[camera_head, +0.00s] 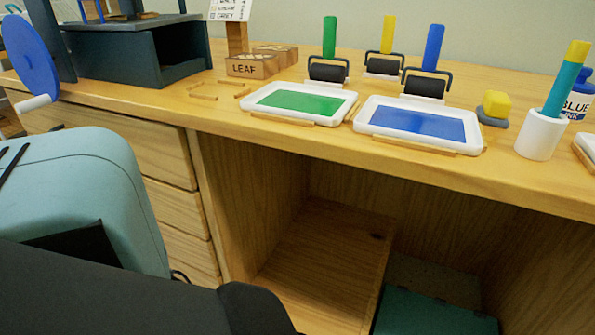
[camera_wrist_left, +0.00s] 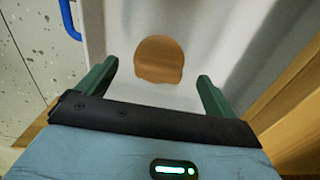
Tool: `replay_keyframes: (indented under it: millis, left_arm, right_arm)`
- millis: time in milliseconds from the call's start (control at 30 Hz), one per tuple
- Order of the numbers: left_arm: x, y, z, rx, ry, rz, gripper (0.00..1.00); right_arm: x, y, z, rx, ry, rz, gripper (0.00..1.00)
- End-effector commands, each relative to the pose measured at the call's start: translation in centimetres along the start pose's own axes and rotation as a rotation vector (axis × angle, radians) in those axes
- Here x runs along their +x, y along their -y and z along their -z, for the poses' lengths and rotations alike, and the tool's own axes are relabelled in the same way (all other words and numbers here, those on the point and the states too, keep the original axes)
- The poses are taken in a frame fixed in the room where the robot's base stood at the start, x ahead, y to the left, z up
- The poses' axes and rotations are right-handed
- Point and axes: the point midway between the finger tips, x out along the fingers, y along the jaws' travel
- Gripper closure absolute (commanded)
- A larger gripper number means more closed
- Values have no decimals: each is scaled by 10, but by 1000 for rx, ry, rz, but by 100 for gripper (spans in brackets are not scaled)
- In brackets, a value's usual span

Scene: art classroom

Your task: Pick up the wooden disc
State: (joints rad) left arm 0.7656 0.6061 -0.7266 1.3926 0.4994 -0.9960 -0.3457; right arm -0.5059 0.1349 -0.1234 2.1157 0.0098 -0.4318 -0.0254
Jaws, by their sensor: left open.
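A round, brown wooden disc (camera_wrist_left: 158,58) shows in the left wrist view against a pale grey surface (camera_wrist_left: 215,40). Its lower edge looks cut off or hidden. My left gripper (camera_wrist_left: 158,71) is open, with its two dark green fingers apart. In the picture the disc lies between and just beyond the fingertips; I see no contact, and the exact gap cannot be told. I do not see the disc in the head view. The left gripper's fingers and my right gripper do not show in the head view.
The wooden desk (camera_head: 225,110) holds a green ink tray (camera_head: 345,108), a blue ink tray (camera_head: 368,113), several rollers and a white cup (camera_head: 540,137). An open compartment (camera_head: 330,225) is below. A blue handle (camera_wrist_left: 68,20) and wooden edge (camera_wrist_left: 290,105) flank the pale surface.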

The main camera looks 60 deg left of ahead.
Motion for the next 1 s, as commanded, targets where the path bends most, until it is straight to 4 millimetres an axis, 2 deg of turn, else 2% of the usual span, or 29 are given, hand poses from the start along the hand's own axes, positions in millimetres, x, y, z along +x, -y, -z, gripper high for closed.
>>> replay_keyframes:
  millis: [33,200,467,833,1000]
  left_arm:
    - [12,-2,2,0,2,-3,7]
    - [29,-2,1,0,3,-3,7]
    - [29,-1,2,0,0,-1,9]
    - [29,-1,2,0,1,-1,57]
    - [29,-1,2,0,0,-1,58]
  right_arm:
    - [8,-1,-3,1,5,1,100]
    - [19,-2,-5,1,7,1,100]
    - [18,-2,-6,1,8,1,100]
    - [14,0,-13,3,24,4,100]
    - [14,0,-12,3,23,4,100]
